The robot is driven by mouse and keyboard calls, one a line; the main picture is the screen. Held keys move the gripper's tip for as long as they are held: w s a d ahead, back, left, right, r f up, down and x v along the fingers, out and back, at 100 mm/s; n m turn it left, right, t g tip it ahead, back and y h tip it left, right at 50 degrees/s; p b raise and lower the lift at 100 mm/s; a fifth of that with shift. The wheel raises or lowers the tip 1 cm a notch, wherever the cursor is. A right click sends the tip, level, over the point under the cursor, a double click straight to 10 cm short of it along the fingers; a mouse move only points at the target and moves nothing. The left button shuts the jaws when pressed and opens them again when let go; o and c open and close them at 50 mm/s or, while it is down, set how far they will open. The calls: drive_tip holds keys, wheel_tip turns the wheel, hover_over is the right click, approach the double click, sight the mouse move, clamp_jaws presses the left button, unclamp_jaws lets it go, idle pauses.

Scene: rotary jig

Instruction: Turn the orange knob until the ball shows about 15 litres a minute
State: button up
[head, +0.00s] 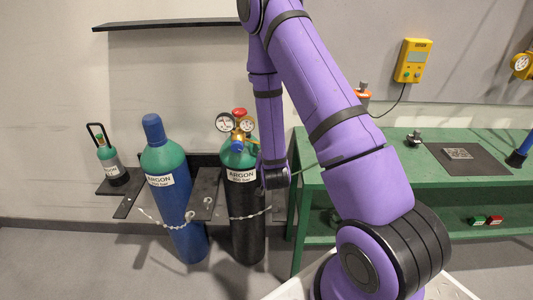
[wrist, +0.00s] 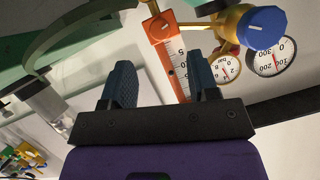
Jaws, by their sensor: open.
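In the wrist view, an orange flowmeter body (wrist: 163,48) with a white numbered scale stands tilted just beyond my fingers. A blue knob (wrist: 262,27) sits on the brass regulator (wrist: 228,20) beside the flowmeter. In the head view, the regulator (head: 238,130) tops the black argon cylinder (head: 246,215); my gripper cannot be made out there.
Two round gauges (wrist: 228,67) (wrist: 272,57) are close to the right finger. A chained blue argon cylinder (head: 175,200) stands left of the black one. A green bench (head: 430,180) is on the right, with a yellow wall device (head: 412,60) above. A dark shelf (head: 165,24) is overhead.

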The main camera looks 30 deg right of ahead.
drive_tip(key=x, duration=0.7)
drive_tip(key=shift+w, duration=0.15)
drive_tip(key=c, duration=0.9)
